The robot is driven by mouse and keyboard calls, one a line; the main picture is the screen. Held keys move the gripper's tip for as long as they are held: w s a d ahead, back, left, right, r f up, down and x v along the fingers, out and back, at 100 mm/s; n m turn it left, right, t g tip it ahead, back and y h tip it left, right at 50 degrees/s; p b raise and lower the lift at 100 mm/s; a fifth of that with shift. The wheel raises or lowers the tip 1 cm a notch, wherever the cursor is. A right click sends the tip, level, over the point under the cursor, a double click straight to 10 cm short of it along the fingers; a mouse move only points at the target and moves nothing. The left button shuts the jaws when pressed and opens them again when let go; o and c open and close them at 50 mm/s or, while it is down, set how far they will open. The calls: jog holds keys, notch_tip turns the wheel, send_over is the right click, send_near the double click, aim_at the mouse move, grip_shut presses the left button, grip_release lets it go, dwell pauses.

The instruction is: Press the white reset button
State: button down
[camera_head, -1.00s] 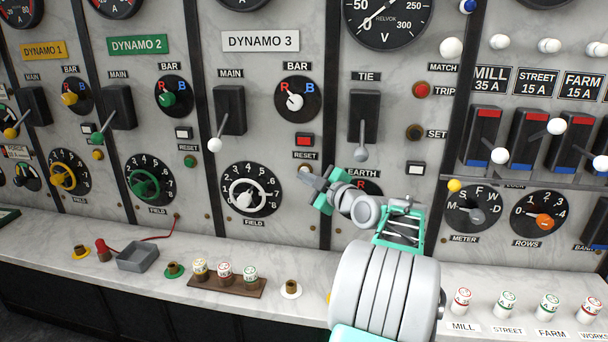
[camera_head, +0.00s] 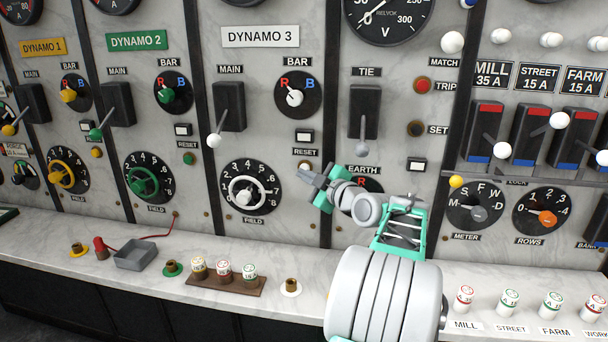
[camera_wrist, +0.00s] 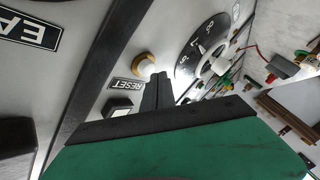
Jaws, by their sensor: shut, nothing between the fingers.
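The white reset button (camera_head: 304,165) of dynamo 3 sits in a brass ring below its RESET label, partly hidden by my fingers in the head view. In the wrist view the whole button (camera_wrist: 146,64) shows, round and cream-white. My gripper (camera_head: 309,173) is shut and empty, its fingertips close beside the button. The fingers also show in the wrist view (camera_wrist: 158,80), their tips just right of and below the button; I cannot tell whether they touch it. The small indicator window (camera_head: 304,136) above the RESET label now shows white.
The dynamo 3 field dial (camera_head: 248,189) is left of and below my fingers. The earth dial (camera_head: 362,186) is partly behind my wrist. The tie lever (camera_head: 363,148) hangs above it. A marble ledge below holds a grey tray (camera_head: 135,256) and a plug rack (camera_head: 238,285).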

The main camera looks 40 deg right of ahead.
jog(key=shift+s+a, duration=0.15)
jog(key=shift+a, duration=0.1)
jog(key=shift+f, duration=0.1)
jog(key=s+a+b, duration=0.1)
jog(key=a+b, duration=0.1)
jog(key=s+a+b, duration=0.2)
jog(key=shift+b, duration=0.3)
dwell(0.6)
